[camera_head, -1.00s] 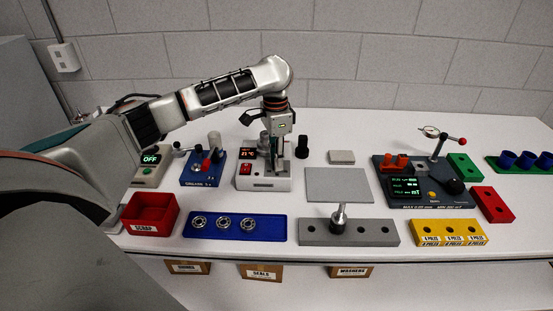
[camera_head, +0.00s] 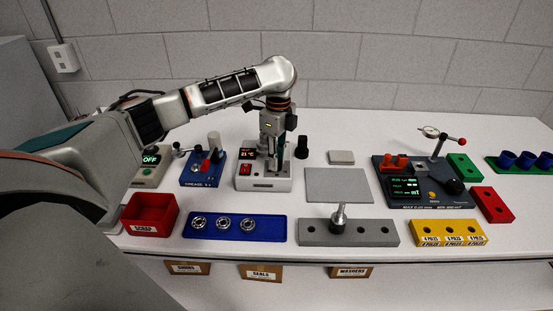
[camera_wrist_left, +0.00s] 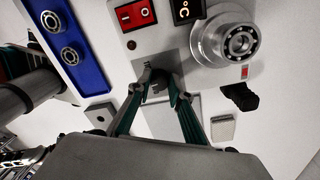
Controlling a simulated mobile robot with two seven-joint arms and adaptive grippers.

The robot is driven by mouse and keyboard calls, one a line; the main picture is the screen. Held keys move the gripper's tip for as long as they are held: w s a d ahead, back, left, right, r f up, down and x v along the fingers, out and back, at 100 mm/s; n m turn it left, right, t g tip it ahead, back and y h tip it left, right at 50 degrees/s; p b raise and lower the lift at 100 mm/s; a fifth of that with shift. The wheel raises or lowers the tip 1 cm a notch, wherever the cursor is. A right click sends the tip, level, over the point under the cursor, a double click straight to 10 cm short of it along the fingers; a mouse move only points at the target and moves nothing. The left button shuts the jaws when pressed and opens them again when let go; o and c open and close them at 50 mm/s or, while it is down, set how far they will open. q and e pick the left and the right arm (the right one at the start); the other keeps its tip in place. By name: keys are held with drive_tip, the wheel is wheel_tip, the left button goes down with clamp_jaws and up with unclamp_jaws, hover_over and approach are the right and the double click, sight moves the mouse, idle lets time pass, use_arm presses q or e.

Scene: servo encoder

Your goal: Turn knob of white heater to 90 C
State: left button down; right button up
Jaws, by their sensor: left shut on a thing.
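The white heater (camera_head: 264,183) stands on the table left of centre, with a red switch and a small display reading about 21 °C. In the left wrist view, the heater (camera_wrist_left: 150,42) shows its red switch and a silver post carrying a bearing (camera_wrist_left: 238,42). My left gripper (camera_wrist_left: 160,84) points down at the heater, its fingertips shut around a small dark knob (camera_wrist_left: 158,84) on the heater's top. The fingers hide most of the knob and any marks around it. My left gripper (camera_head: 274,165) also shows in the head view. My right gripper is not in view.
A blue fixture (camera_head: 203,172) stands left of the heater and a black cylinder (camera_head: 301,146) to its right. A blue tray (camera_head: 270,231) with bearings and a red bin (camera_head: 151,212) lie in front. A grey plate (camera_head: 338,186) lies to the right.

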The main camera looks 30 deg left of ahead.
use_arm(q)
drive_tip(key=shift+m, duration=0.5)
drive_tip(key=c, duration=1.8)
unclamp_jaws()
drive_tip(key=shift+r, duration=0.1)
drive_tip(key=r, duration=1.2)
drive_tip(key=shift+w, duration=0.3)
drive_tip(key=shift+s+f, duration=0.1)
drive_tip(key=shift+f, duration=0.05)
